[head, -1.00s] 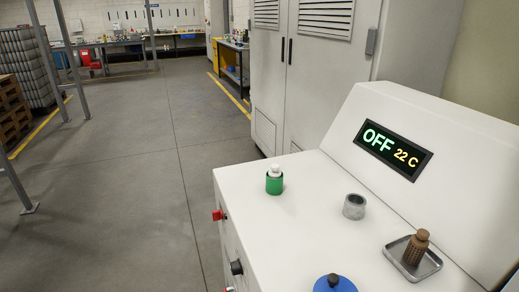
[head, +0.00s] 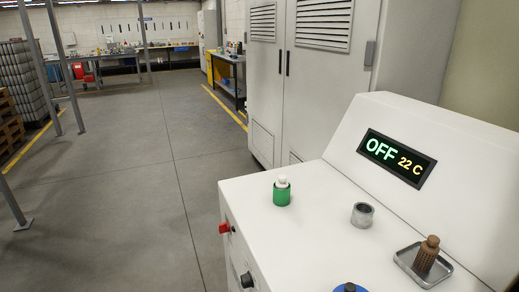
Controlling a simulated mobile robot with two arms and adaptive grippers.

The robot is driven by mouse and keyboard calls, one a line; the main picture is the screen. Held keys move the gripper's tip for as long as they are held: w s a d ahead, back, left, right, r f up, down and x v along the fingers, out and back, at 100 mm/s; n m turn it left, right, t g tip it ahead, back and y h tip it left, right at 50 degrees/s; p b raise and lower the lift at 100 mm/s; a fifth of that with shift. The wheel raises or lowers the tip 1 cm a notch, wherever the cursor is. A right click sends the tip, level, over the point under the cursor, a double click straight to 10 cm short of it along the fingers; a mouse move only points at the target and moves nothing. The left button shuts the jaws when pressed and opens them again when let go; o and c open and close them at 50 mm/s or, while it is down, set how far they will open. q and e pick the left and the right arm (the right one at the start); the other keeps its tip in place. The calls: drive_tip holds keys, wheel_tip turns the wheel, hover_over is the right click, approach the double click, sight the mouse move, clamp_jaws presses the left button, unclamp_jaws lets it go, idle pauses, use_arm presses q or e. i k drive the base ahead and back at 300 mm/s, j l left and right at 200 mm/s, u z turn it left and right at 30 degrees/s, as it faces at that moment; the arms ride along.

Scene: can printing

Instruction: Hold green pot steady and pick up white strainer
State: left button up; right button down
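The green pot (head: 282,196) stands upright on the white machine top, near its left edge in the head view. The white strainer (head: 282,182) sits in the pot's mouth, with only its upper part showing above the rim. Neither of my grippers is in view, and nothing touches the pot or the strainer.
A grey metal ring or cup (head: 362,214) stands right of the pot. A brown ribbed object (head: 427,255) stands on a small metal tray (head: 405,262). A blue round thing (head: 349,288) is cut off at the bottom edge. A display (head: 396,158) reads OFF 22 C.

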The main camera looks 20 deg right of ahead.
sight(281, 184)
drive_tip(key=i+j, duration=0.15)
drive_tip(key=j, duration=0.2)
drive_tip(key=i+j, duration=0.15)
drive_tip(key=j, duration=0.15)
drive_tip(key=i+j, duration=0.2)
drive_tip(key=j, duration=0.15)
drive_tip(key=i+j, duration=0.15)
drive_tip(key=j, duration=0.2)
drive_tip(key=i+j, duration=0.1)
drive_tip(key=i, duration=0.35)
drive_tip(key=i+j+z, duration=0.15)
drive_tip(key=i, duration=0.3)
drive_tip(key=i+j, duration=0.15)
drive_tip(key=i, duration=0.3)
drive_tip(key=i+z, duration=0.35)
drive_tip(key=z, duration=0.15)
drive_tip(key=i+j+z, duration=0.15)
drive_tip(key=i+z, duration=0.2)
drive_tip(key=z, duration=0.15)
drive_tip(key=i+j+z, duration=0.3)
drive_tip(key=z, duration=0.2)
